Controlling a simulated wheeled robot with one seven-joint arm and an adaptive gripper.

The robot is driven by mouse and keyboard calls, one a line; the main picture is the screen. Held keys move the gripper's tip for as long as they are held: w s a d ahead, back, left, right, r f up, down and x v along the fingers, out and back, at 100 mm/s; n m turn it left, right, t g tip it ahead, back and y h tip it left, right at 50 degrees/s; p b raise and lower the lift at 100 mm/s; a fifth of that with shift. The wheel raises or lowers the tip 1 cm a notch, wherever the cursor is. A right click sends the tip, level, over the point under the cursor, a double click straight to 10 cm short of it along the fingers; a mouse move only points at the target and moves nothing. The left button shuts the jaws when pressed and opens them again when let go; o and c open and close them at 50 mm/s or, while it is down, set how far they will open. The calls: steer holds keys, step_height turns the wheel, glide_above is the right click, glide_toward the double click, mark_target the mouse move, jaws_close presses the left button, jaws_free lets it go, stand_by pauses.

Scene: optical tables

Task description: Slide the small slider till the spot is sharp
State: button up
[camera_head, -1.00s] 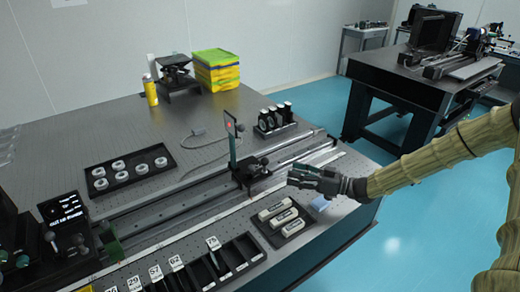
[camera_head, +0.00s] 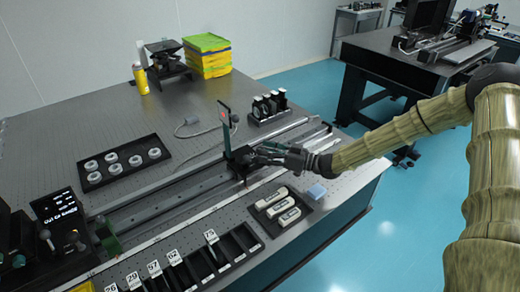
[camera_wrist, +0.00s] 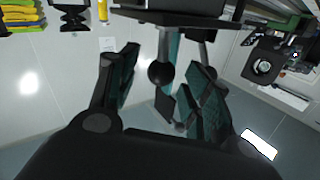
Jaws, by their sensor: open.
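The small slider (camera_head: 243,159) sits on the long rail (camera_head: 178,200) and carries an upright dark plate (camera_head: 226,128) with a red spot on it. My gripper (camera_head: 262,153) is at the slider's right side, and its tips overlap the slider in the head view. In the wrist view my gripper (camera_wrist: 158,88) has its two fingers apart, with a dark round knob (camera_wrist: 161,73) on a stem showing between them. I cannot tell whether a finger touches the knob. A small dark display (camera_head: 56,204) with white text stands at the rail's left end; its text is too small to read surely.
A black tray (camera_head: 123,162) with several white rings lies behind the rail. A tray of white blocks (camera_head: 283,211) and a row of numbered slots (camera_head: 205,262) lie in front. Dark holders (camera_head: 268,107) stand behind the slider.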

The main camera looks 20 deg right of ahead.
steer(key=shift+x, duration=1.15)
steer(key=shift+s, duration=0.1)
jaws_close()
